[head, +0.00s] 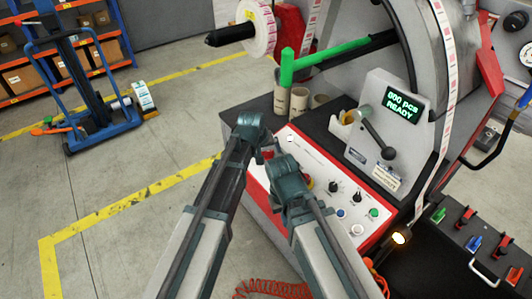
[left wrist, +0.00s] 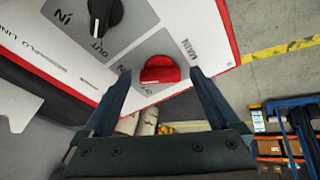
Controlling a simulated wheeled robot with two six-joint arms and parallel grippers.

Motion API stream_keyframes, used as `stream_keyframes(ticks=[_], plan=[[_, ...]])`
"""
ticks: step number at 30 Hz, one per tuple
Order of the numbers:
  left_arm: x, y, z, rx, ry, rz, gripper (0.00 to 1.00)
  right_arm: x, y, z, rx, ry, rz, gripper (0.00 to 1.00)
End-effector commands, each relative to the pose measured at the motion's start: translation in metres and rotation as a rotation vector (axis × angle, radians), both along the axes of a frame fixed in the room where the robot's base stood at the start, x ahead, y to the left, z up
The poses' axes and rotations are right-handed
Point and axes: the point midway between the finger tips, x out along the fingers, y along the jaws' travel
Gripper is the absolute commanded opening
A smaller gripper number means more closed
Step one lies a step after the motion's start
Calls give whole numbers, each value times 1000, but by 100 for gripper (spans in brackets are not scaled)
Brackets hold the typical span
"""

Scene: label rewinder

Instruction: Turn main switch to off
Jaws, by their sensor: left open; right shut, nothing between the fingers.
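The main switch is a red rotary knob (left wrist: 160,70) on a grey plate marked MAIN, seen in the left wrist view. Its raised grip bar lies roughly level across that picture. My left gripper (left wrist: 160,76) is open, with one finger on each side of the knob; contact cannot be told. In the head view my left gripper (head: 264,148) is at the upper left end of the red and white control panel (head: 330,217) and largely hides the switch. My right gripper (head: 284,172) is shut and empty, close beside the left one, in front of the panel.
A black selector knob (left wrist: 104,14) marked IN and OUT sits beside the main switch. Small knobs and buttons (head: 357,197) are on the panel's right part. A display (head: 402,103) reads 800 pcs READY. Cardboard cores (head: 299,100) stand behind.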

Motion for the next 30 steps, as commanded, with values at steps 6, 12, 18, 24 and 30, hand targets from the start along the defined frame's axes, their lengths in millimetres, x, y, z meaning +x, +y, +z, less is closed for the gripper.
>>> stream_keyframes(ticks=[6, 12, 18, 24, 30], plan=[[0, 0, 0, 0, 0, 0, 59, 0, 0, 0, 0, 0, 0, 0], [0, 0, 0, 0, 0, 0, 23, 0, 0, 0, 0, 0, 0, 0], [0, 0, 0, -1, 1, 4, 9, 0, 0, 0, 0, 0, 0, 0], [0, -1, 1, -10, 13, 55, 9, 0, 0, 1, 0, 0, 0, 0], [1, -2, 1, -30, 42, 186, 9, 0, 0, 4, 0, 0, 0, 0]])
